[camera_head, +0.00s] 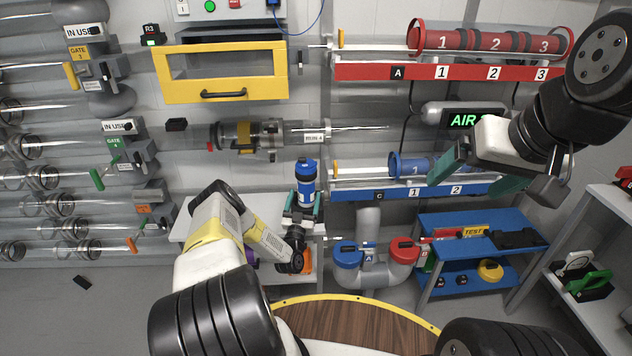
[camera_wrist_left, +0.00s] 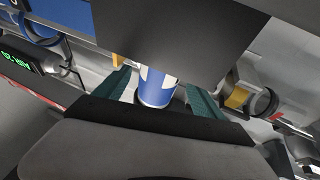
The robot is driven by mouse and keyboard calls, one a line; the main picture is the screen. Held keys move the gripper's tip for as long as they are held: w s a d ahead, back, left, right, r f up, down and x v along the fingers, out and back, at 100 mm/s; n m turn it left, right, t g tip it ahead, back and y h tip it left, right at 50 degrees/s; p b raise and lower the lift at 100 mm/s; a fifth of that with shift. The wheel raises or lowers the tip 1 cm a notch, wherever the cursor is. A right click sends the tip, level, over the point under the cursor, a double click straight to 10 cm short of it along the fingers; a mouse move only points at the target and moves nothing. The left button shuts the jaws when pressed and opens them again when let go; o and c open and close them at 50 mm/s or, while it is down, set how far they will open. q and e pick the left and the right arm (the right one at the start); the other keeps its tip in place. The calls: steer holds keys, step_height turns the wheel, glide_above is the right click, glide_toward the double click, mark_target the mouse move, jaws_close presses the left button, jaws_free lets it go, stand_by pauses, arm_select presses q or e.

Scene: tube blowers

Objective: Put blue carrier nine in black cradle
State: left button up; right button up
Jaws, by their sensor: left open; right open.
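A blue carrier (camera_head: 305,184) with black bands and a pale mark stands upright above the grey bench in the head view. Its number is too small to read. My left gripper (camera_head: 303,208) is open at the carrier's lower part, with teal fingers on either side. In the left wrist view the blue carrier (camera_wrist_left: 157,88) lies between the two spread teal fingers (camera_wrist_left: 160,92), with gaps visible at both sides. My right gripper (camera_head: 470,182) is open and empty, raised at the right before the air sign. I cannot make out which thing is the black cradle.
A grey bench (camera_head: 190,232) stands under my left arm. A blue rack (camera_head: 345,193) holds another blue carrier (camera_head: 402,166); a red rack (camera_head: 365,72) is above it. A blue cart (camera_head: 470,220) stands at the right. A yellow-framed drawer (camera_head: 220,72) and clear tubes are on the wall.

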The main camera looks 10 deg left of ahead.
arm_select(q)
steer(key=v, duration=0.9)
steer(key=shift+s, duration=0.15)
stand_by(0.9)
